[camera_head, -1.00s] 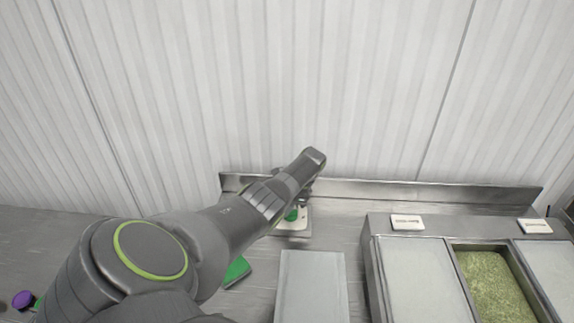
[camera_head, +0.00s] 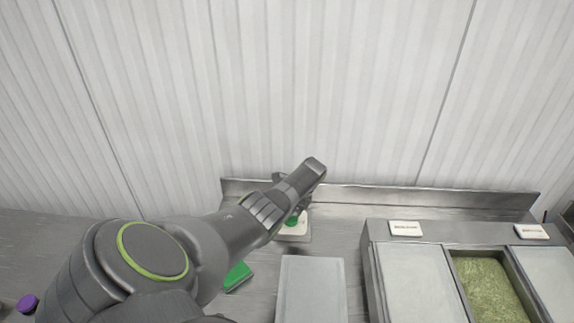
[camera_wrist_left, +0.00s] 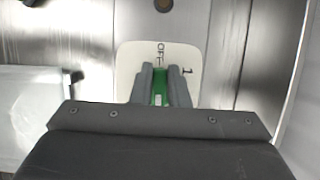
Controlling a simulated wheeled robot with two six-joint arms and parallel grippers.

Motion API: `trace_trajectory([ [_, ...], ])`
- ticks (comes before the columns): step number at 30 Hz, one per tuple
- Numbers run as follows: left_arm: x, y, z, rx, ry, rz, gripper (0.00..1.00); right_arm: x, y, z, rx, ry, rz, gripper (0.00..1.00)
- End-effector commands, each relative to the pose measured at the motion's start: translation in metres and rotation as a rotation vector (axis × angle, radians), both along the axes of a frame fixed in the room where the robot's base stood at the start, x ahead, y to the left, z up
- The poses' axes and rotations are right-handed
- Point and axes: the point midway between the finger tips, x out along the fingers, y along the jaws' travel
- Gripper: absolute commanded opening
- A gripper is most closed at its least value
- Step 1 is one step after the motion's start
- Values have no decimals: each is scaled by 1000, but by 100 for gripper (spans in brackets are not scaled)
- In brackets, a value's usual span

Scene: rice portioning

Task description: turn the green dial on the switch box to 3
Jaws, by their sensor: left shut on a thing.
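The switch box (camera_head: 297,231) stands on the metal counter near the back ledge, partly behind my left arm in the head view. Its white dial plate (camera_wrist_left: 132,62) shows in the left wrist view, with "OFF" and "1" readable; the rest of the plate is hidden by the gripper. The green dial (camera_wrist_left: 159,88) sits between my left gripper's fingers (camera_wrist_left: 161,84), which are shut on it. A white mark shows on the dial. In the head view the green dial (camera_head: 291,221) peeks out under my left gripper (camera_head: 296,212). My right gripper is not in view.
A pale lidded container (camera_head: 312,290) stands in front of the box. To the right, a metal unit (camera_head: 372,262) holds lidded bins and an open bin of green food (camera_head: 487,285). A green object (camera_head: 237,275) and a purple one (camera_head: 27,304) lie at the left.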

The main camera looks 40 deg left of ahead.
Motion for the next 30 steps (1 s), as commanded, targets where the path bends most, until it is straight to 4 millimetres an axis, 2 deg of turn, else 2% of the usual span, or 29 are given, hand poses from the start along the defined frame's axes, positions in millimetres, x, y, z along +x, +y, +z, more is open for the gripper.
trace_trajectory([
  [1, 2, 1, 3, 3, -7, -3, 18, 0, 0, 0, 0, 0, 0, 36],
  [5, 2, 1, 2, 3, -5, -1, 35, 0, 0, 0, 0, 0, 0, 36],
  [17, 2, -1, 4, 1, -3, 0, 36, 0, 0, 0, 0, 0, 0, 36],
  [23, 8, -8, 25, 2, -5, -1, 36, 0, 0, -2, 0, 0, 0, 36],
  [30, 22, -23, 73, 2, -9, -2, 36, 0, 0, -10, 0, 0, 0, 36],
])
